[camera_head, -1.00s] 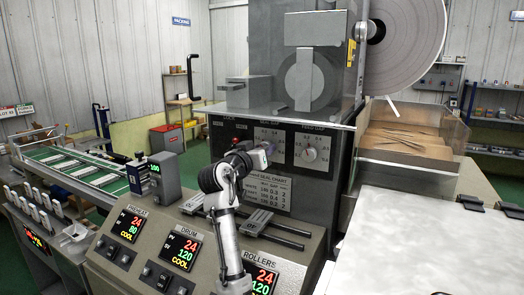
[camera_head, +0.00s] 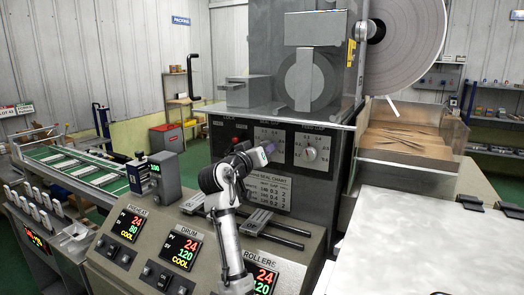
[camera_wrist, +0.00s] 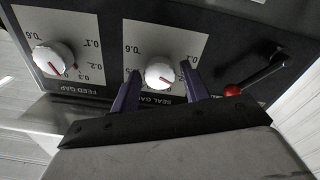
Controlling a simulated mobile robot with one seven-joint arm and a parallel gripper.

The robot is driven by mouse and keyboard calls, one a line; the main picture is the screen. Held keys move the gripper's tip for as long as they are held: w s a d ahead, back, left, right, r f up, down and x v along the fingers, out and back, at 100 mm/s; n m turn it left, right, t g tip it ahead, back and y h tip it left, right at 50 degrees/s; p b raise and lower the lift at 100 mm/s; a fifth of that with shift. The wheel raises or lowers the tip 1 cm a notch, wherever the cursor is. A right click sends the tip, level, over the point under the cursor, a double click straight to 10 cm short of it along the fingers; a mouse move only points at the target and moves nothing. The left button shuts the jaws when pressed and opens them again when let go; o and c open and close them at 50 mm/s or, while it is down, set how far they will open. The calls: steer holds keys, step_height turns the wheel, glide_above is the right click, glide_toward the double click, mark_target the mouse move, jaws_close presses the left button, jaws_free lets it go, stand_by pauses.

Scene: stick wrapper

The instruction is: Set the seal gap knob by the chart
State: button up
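The white seal gap knob (camera_wrist: 160,74) is on a pale dial plate in the wrist view, which shows the panel upside down. Its red mark points to the lower right there. My gripper (camera_wrist: 161,70) is open, with one purple finger on each side of the knob; I cannot tell whether they touch it. In the head view my gripper (camera_head: 267,151) is at the panel and hides this knob. The seal chart (camera_head: 268,190) is on the machine front below; its small figures are hard to read, and my arm covers its left part.
The feed gap knob (camera_head: 311,154) is to the right on the same panel and also shows in the wrist view (camera_wrist: 53,58). A red-ended lever (camera_wrist: 233,90) is close beside one finger. Slide rails (camera_head: 275,228) and the sloped console lie below my arm.

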steer(key=shift+o, duration=0.9)
steer(key=b+v, duration=0.5)
steer(key=v, duration=0.9)
steer(key=shift+b, duration=0.3)
steer(key=shift+w+r, duration=0.1)
